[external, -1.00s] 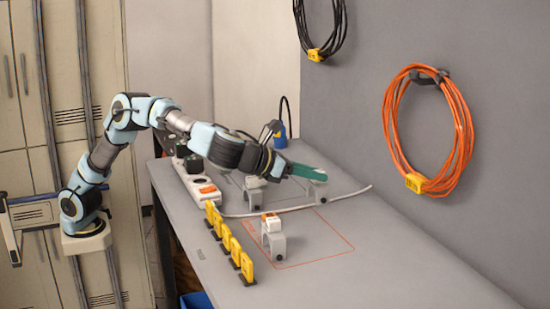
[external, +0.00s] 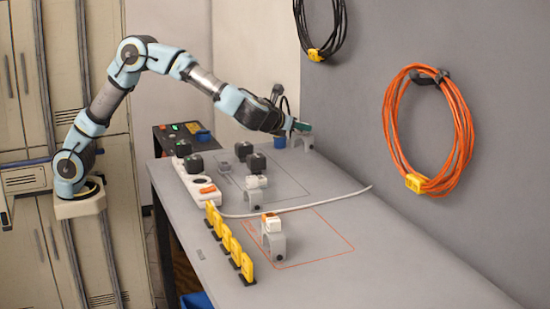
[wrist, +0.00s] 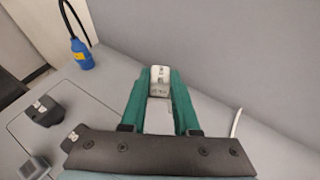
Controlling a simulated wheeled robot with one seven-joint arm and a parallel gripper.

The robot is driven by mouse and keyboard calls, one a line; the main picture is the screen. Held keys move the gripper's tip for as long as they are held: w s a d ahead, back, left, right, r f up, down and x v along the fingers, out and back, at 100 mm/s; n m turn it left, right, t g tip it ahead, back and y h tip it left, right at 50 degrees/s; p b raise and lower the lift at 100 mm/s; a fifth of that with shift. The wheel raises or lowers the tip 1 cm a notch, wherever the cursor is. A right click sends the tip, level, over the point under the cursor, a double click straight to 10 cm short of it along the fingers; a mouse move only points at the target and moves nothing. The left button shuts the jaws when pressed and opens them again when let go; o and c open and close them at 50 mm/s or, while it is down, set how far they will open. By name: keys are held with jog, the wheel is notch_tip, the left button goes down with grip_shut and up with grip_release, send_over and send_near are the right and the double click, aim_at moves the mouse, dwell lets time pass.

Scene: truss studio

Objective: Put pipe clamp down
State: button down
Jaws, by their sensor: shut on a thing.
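My gripper (external: 303,127) has green fingers and is at the far end of the table, close to the grey wall. It is shut on a grey pipe clamp (external: 307,143). In the wrist view, the clamp (wrist: 160,79) sits between the tips of the two green fingers, with a pale top face showing. Whether its foot touches the table is too small to tell. Two similar grey clamps stand on the table: one (external: 274,246) with a white and orange piece on top near the orange outline, one (external: 255,199) farther back with a white piece.
An orange outlined area (external: 347,240) and a grey outlined area mark the table. A white power strip (external: 190,178) with black plugs and a row of yellow tags (external: 247,268) line the left edge. A white cable crosses the middle.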

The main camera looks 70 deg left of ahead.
jog(key=s+a+r+n+g+y+p, duration=0.1)
jog(key=a+n+g+y+p, duration=0.3)
jog(key=a, duration=1.2)
jog(key=shift+m+t+h, duration=0.3)
jog(key=shift+t+h, duration=0.2)
jog(key=shift+t, duration=0.3)
jog(key=f+p, duration=0.1)
jog(key=f, duration=0.2)
jog(key=f+p, duration=0.1)
jog(key=f, duration=0.2)
jog(key=a+f+p, duration=0.1)
jog(key=f, duration=0.3)
jog(key=shift+s, duration=0.2)
jog(key=shift+f, duration=0.1)
jog(key=shift+f, duration=0.2)
jog(key=c, duration=0.7)
grip_release()
jog(key=shift+o, duration=0.2)
jog(key=shift+r, duration=0.1)
